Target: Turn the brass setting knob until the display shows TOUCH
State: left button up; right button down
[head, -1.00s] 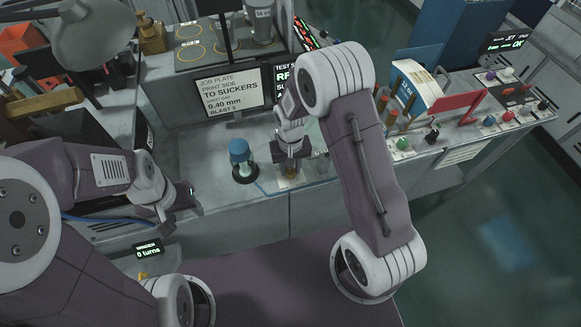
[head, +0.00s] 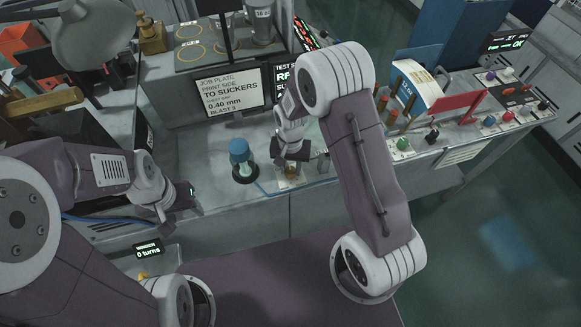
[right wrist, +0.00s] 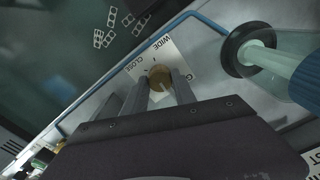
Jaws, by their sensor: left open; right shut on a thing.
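The brass setting knob (right wrist: 160,77) sits on a white dial plate (right wrist: 192,48) in the right wrist view. The plate reads WIDE and CLOSE, with another label partly covered. My right gripper (right wrist: 164,90) is shut on the knob, one finger on each side of it. A pale pointer mark shows on the knob's top. In the head view the right gripper (head: 290,167) is at the front of the bench, over the knob. My left gripper (head: 192,199) is open and empty, left of the bench front. No display in view reads TOUCH; one screen (head: 283,80) is half hidden behind my right arm.
A blue-capped clear cylinder on a dark ring base (head: 245,177) stands close left of the right gripper. A job plate screen (head: 234,90) stands behind. A small display (head: 148,250) reads 0 turns. A panel with coloured knobs (head: 488,121) is at right.

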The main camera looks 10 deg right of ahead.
aim_at(291, 170)
jog(key=c, duration=1)
grip_release()
notch_tip(291, 170, up, 9)
jog(key=shift+r+b, duration=0.1)
jog(key=shift+b, duration=0.7)
